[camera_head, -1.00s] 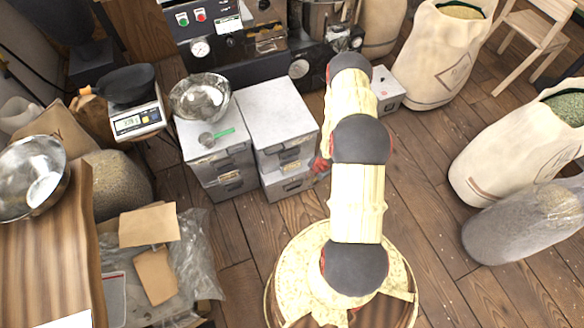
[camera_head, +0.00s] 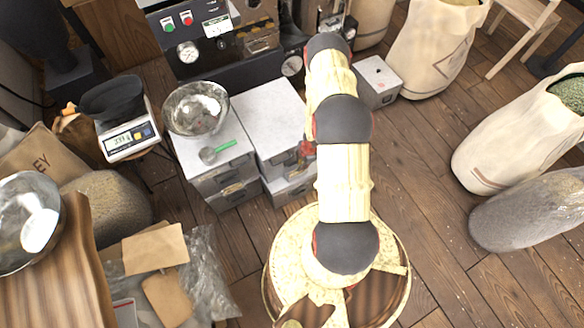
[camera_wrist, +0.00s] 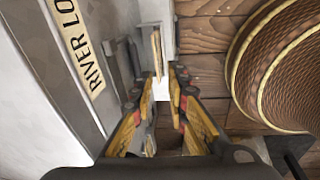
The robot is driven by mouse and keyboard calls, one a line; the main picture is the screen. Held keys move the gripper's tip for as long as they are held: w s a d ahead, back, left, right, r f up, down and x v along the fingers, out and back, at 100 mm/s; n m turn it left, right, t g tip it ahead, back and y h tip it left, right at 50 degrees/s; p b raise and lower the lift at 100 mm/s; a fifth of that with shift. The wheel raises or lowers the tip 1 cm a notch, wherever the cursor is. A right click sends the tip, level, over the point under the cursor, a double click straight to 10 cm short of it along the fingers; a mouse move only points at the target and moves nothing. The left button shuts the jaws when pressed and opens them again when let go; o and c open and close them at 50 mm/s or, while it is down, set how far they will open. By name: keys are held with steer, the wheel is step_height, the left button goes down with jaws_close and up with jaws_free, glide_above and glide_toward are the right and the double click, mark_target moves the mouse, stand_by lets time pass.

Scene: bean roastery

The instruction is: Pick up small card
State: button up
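My gripper (camera_wrist: 160,92) is open in the wrist view, with its yellow-padded fingers apart. A thin tan strip (camera_wrist: 157,52), seen nearly edge-on, and a small white piece lie between or just beyond the fingertips; I cannot tell whether either is the small card or touches a finger. A tan label reading "RIVER LO" (camera_wrist: 82,45) is on the pale grey surface left of the gripper. In the head view my arm hides most of my gripper, beside the right-hand drawer cabinet (camera_head: 275,110). No small card can be made out surely there.
A metal bowl (camera_head: 196,108) and a green-handled scoop (camera_head: 217,151) stand on the left cabinet. A white box (camera_head: 375,82) stands behind my arm. A woven rounded container (camera_wrist: 285,65) is at the wrist view's right. Sacks (camera_head: 520,130) stand at the right; wooden floor is clear between.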

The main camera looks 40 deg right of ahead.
mark_target(297, 173)
steer(key=shift+w+f+b, duration=0.3)
steer(key=shift+f+b, duration=0.25)
steer(key=shift+f, duration=0.7)
steer(key=shift+w+f+b, duration=0.3)
steer(key=shift+f+b, duration=0.2)
steer(key=shift+f, duration=0.8)
steer(key=shift+w+f+b, duration=0.3)
steer(key=shift+f+b, duration=0.25)
steer(key=shift+f, duration=0.7)
steer(key=shift+f, duration=0.25)
steer(key=shift+c, duration=1.2)
jaws_close()
